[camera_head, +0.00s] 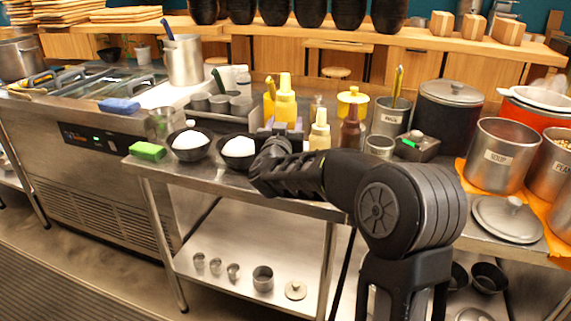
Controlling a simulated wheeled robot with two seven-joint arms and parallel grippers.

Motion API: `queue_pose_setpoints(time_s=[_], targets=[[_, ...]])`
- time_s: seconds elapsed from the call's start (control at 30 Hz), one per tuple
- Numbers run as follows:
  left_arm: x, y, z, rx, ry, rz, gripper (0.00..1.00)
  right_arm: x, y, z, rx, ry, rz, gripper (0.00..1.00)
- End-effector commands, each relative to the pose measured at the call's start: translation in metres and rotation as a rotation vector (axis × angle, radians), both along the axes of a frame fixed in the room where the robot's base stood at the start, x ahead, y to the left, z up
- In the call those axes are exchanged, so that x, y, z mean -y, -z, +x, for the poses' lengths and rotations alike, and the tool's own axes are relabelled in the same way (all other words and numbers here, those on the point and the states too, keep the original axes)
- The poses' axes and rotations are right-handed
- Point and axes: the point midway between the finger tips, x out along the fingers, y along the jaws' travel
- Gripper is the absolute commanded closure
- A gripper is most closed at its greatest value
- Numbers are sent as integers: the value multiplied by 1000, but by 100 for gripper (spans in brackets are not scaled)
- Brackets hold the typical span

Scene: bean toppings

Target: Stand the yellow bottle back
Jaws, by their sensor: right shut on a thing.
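My right arm reaches in from the lower right, and its black gripper (284,130) is at the back of the steel counter. The gripper is shut on a yellow squeeze bottle (285,103), which stands upright with its nozzle up. The gripper hides the bottle's lower part, so I cannot tell whether its base touches the counter. A paler yellow bottle (320,132) stands just right of the gripper. My left gripper is not in view.
Two black bowls with white contents, one on the left (188,144) and one beside the gripper (238,150), sit on the counter (215,178). A green sponge (147,151) lies at the left. A dark bottle (351,131) and steel pots crowd the right.

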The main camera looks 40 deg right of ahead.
Motion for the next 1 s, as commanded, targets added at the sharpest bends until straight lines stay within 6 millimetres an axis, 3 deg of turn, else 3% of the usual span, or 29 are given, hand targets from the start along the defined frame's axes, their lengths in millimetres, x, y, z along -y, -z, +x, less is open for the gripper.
queue_pose_setpoints(time_s=[0.13, 0.53, 0.83, 1.0], targets=[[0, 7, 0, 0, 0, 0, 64, 0, 27, 0, -2, 1, -1, 79], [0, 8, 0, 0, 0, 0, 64, 0, 34, 0, 1, 1, -1, 79], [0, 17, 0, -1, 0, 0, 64, 0, 76, 0, -2, 1, -1, 79], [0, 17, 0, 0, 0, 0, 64, 0, 83, 0, 1, 0, -1, 79]])
